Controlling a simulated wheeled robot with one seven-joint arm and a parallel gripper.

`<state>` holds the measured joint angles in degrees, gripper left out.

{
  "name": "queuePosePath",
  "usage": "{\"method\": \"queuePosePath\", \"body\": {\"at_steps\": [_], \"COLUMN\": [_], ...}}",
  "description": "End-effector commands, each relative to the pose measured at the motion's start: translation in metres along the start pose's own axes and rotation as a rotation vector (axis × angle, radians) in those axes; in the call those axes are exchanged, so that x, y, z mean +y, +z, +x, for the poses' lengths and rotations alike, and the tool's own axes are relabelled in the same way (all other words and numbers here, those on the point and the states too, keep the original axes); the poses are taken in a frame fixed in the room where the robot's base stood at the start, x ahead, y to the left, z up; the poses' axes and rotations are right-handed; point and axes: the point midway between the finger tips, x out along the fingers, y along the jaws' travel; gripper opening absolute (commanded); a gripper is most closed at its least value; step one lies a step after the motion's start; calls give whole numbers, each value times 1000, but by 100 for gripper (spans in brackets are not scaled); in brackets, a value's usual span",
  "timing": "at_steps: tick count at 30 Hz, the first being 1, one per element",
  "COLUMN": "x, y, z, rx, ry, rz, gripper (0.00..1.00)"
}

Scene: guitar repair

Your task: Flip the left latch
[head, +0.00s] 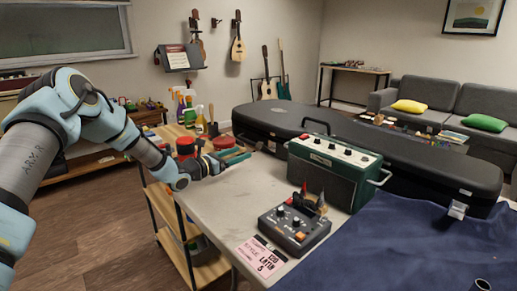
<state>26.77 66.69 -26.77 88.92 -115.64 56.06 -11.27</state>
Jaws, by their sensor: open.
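A long black case (408,155) lies across the back of the workbench, with its lid shut and a handle on its near side. A silver latch (457,210) shows at the right end of its near side. A small light part (259,146) near the case's left end may be the left latch; it is too small to tell its state. My gripper (216,164) is open at the bench's left edge, left of the case and apart from that part. Its fingers are small in view and I see nothing held.
A green amplifier (333,170) stands before the case and hides part of its side. A grey pedal (294,226) and a pink card (262,259) lie in front. A blue cloth (400,245) covers the right.

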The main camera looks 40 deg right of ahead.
Motion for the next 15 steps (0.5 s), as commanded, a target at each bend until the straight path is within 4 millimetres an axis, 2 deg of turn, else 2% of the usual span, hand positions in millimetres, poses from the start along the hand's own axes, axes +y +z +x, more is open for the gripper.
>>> {"method": "queuePosePath", "body": {"at_steps": [9, 15], "x": [-2, -2], "y": [1, 0], "z": [59, 85], "rx": [2, 4], "ry": [-4, -3], "rz": [4, 5], "gripper": [70, 70]}}
